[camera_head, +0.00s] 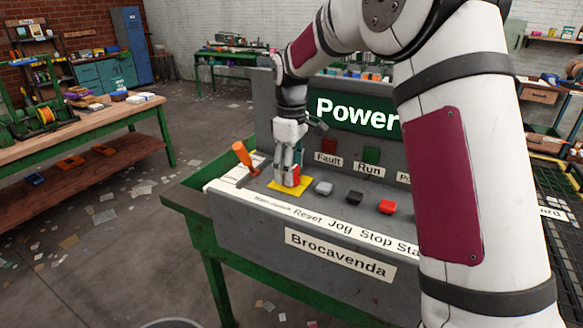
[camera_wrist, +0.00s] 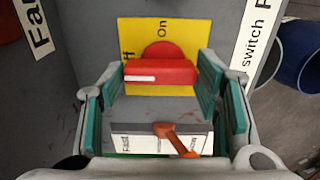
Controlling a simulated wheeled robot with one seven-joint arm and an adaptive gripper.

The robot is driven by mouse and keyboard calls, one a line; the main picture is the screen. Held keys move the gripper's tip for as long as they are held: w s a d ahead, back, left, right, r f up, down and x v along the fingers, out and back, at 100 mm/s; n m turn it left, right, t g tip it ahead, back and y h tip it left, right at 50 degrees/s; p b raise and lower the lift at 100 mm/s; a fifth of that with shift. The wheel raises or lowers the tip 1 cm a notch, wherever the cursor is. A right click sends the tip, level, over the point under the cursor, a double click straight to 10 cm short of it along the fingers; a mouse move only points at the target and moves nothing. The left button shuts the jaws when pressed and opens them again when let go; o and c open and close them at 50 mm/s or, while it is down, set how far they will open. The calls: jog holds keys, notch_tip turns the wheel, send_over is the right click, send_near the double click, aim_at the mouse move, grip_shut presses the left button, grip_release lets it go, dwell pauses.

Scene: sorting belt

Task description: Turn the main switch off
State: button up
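The main switch is a red rotary knob with a bar handle (camera_wrist: 160,73) on a yellow plate (camera_wrist: 185,29). In the wrist view the bar lies crosswise, with a white mark at its left end and the word On above right. In the head view the red knob (camera_head: 295,172) and yellow plate (camera_head: 289,188) show partly behind my gripper (camera_head: 287,182). My gripper points down at the knob. In the wrist view its teal-padded fingers (camera_wrist: 161,72) stand apart, one beside each end of the bar, with seemingly narrow gaps. Contact is not clear.
An orange lever (camera_head: 245,158) stands close left of the knob. Grey, black and red buttons (camera_head: 387,207) line the console (camera_head: 250,214) to the right. A green Power panel (camera_head: 350,114) rises behind. My arm hides the console's right part.

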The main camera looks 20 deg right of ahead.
jog(key=shift+o, duration=1.1)
jog(key=shift+r, duration=0.1)
notch_tip(320, 180, up, 12)
